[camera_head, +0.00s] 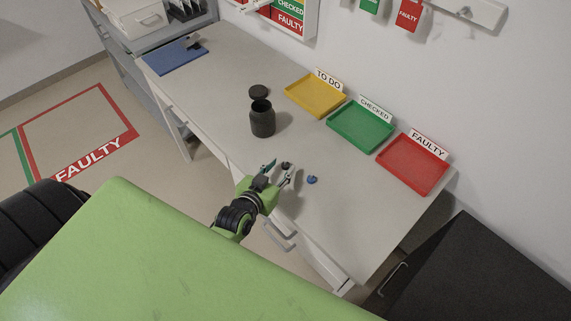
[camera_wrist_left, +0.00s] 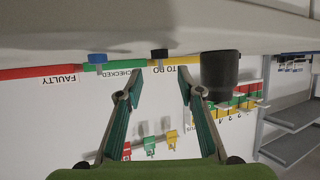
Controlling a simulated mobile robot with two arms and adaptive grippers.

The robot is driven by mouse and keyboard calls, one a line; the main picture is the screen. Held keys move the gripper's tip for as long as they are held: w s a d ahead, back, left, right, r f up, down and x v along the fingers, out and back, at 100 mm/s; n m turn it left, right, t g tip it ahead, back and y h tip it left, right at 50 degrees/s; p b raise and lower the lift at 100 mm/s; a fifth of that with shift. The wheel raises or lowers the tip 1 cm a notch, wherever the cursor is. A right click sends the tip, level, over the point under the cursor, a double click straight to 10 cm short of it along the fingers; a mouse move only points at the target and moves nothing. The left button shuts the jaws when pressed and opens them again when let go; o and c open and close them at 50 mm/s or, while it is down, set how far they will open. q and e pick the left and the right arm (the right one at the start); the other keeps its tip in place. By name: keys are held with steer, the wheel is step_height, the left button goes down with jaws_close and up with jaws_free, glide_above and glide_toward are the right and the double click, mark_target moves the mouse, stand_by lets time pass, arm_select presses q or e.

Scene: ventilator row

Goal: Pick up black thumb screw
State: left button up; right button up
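The black thumb screw (camera_head: 285,166) is a small dark piece standing on the workbench near its front edge. It also shows in the left wrist view (camera_wrist_left: 159,54), upside down, lined up with the gap between my fingers. My left gripper (camera_head: 280,169) is open, its fingertips pointing at the screw; nothing is held. Its two fingers also show in the wrist view (camera_wrist_left: 160,75), spread apart, and I cannot tell whether the tips are past the screw. My right gripper is not in view.
A blue thumb screw (camera_head: 312,180) stands just right of the gripper. A dark jar (camera_head: 262,120) with a black round lid (camera_head: 259,91) behind it stands further left. Yellow (camera_head: 314,111), green (camera_head: 360,144) and red (camera_head: 413,187) trays line the wall. The bench around the screws is clear.

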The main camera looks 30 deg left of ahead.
mark_target(285, 163)
arm_select(q)
steer(key=shift+p+x, duration=0.4)
steer(key=shift+x, duration=2)
steer(key=shift+a+f, duration=0.1)
steer(key=shift+f, duration=0.05)
steer(key=shift+s, duration=0.1)
steer(key=c, duration=0.8)
